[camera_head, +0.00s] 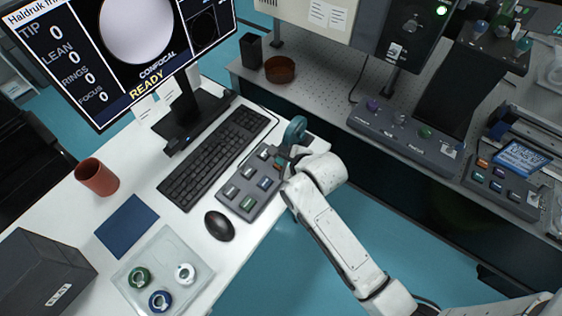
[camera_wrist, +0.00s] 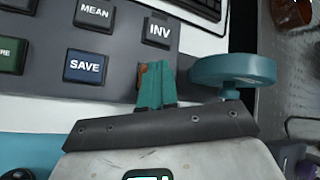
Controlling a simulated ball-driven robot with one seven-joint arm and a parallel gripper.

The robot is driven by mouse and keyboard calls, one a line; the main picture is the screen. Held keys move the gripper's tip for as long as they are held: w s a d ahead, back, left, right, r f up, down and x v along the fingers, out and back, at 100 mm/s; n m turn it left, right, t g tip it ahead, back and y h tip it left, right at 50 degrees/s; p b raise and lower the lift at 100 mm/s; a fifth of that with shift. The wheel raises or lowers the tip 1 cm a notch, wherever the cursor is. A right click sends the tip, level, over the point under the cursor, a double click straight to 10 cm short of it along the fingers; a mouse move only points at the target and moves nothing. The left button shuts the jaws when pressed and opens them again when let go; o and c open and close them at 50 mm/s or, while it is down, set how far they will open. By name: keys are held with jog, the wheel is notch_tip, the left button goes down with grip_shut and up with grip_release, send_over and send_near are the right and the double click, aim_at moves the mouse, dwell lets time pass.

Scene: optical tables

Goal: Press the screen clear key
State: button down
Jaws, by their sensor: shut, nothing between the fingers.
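The grey key panel (camera_head: 240,182) lies on the white desk, right of the keyboard. In the wrist view I read a MEAN key (camera_wrist: 94,14), an INV key (camera_wrist: 158,32) and a blue SAVE key (camera_wrist: 86,66). A green key (camera_wrist: 10,54) is cut off at the left. My gripper (camera_wrist: 155,68) is shut and empty, its teal fingertips at the panel below INV and right of SAVE. A small orange-brown patch (camera_wrist: 142,72), perhaps a key, shows beside them, mostly hidden, with no readable label. I see no label reading clear. Contact cannot be told.
A teal disc (camera_wrist: 235,69) on a short stem stands right of my fingers; its mounting is unclear. The keyboard (camera_head: 214,157), mouse (camera_head: 219,226) and monitor (camera_head: 138,40) reading READY are nearby. An optical table (camera_head: 320,95) lies beyond a floor gap.

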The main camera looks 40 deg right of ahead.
jog(key=shift+r+p, duration=0.75)
jog(key=shift+p, duration=0.05)
jog(key=shift+r, duration=0.1)
notch_tip(320, 180, up, 5)
jog(key=p, duration=0.5)
dwell(0.6)
jog(key=shift+s, duration=0.15)
jog(key=s+f+n+g+b, duration=0.2)
jog(key=s+n+g, duration=0.6)
jog(key=s+n, duration=1.6)
jog(key=a+n+b, duration=0.1)
jog(key=n+b, duration=0.1)
jog(key=shift+s+n, duration=0.35)
jog(key=shift+n, duration=0.05)
